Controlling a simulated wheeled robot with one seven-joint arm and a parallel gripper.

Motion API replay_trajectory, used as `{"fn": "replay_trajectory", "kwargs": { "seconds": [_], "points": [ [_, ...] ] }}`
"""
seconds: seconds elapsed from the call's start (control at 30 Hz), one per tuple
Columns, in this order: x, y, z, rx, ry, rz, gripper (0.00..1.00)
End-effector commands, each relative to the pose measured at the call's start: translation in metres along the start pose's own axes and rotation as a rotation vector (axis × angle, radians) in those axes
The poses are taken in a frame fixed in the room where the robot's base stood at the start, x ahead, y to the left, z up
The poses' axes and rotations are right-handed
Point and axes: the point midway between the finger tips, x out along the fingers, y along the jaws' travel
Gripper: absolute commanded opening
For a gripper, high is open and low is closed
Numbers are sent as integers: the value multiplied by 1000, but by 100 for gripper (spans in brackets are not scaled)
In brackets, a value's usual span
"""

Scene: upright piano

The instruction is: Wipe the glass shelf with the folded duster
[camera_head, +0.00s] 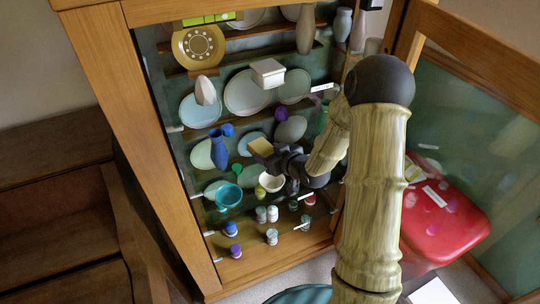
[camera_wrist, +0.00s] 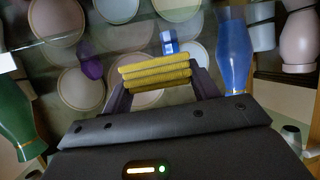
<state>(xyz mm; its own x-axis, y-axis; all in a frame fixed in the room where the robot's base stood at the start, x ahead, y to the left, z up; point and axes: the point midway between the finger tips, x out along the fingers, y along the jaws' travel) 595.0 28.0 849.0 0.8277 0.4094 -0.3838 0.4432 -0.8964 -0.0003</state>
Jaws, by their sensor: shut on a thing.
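The folded yellow duster (camera_head: 261,146) is held between the fingers of my gripper (camera_head: 264,152), inside the open cabinet. In the wrist view the duster (camera_wrist: 155,76) shows as a layered yellow pad between the two dark fingers (camera_wrist: 157,84). The glass shelf (camera_wrist: 112,62) is clear and hard to make out against the plates behind it. I cannot tell whether the duster touches it. A blue vase (camera_head: 219,150) stands left of my gripper, and in the wrist view it is on the right (camera_wrist: 233,55).
A green vase (camera_wrist: 18,115) stands at the left in the wrist view. A small blue-and-white item (camera_wrist: 170,43) is just beyond the duster. Plates (camera_head: 247,92), a white bowl (camera_head: 271,180) and a teal cup (camera_head: 228,195) crowd the shelves. The cabinet's open door (camera_head: 450,130) is at right.

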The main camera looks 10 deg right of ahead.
Motion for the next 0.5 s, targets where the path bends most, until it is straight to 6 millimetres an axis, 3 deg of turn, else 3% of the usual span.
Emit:
{"fn": "replay_trajectory", "kwargs": {
  "seconds": [0.5],
  "points": [
    [-15, -8, -45, -6, 2, -13, 38]
  ]
}}
